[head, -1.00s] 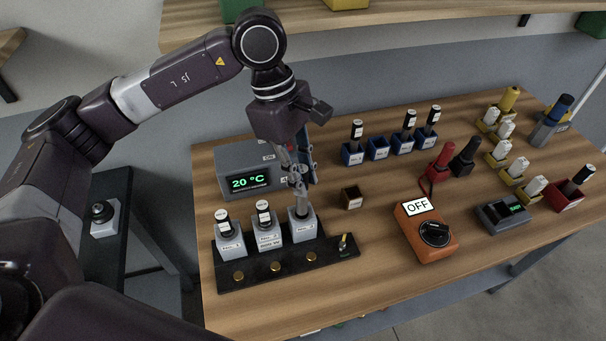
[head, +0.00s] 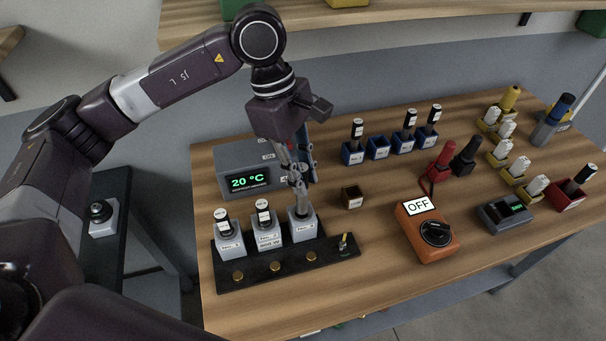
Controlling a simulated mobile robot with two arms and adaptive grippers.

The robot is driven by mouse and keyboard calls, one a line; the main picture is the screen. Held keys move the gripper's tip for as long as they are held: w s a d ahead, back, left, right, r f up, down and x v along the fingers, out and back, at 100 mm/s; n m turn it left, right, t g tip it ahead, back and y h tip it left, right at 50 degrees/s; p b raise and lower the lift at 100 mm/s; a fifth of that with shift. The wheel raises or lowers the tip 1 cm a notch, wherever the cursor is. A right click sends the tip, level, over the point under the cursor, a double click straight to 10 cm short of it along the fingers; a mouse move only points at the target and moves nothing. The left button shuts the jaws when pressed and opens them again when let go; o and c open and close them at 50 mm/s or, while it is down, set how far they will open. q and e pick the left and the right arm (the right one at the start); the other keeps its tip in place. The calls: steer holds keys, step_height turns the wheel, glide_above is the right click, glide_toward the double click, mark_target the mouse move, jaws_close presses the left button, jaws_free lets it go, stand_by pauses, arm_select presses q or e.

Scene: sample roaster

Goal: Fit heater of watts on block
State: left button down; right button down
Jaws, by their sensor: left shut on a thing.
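A black base (head: 283,265) at the front left of the bench carries three grey blocks in a row. The left block (head: 229,245) and the middle block (head: 266,240) each hold an upright black heater with a white label. My left gripper (head: 300,191) points down right over the right block (head: 303,229). It is shut on a slim thing, likely a heater, mostly hidden by the fingers; I cannot tell how deep it sits. Blue holders stand behind; one blue holder (head: 378,150) is empty, the others hold black heaters. My right gripper is not in view.
A grey unit (head: 250,172) reading 20 °C stands behind the base. A small dark box (head: 352,197) and an orange meter (head: 427,230) reading OFF lie to the right. Red and black probes, several yellow holders and a red holder (head: 566,197) fill the right side.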

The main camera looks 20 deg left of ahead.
mark_target(303, 201)
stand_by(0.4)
arm_select(q)
steer(key=shift+b, duration=0.35)
steer(key=shift+f, duration=0.15)
steer(key=shift+f+b, duration=3.8)
steer(key=shift+b, duration=0.05)
steer(key=c, duration=1.7)
jaws_free()
steer(key=v, duration=1.2)
steer(key=shift+r, duration=0.1)
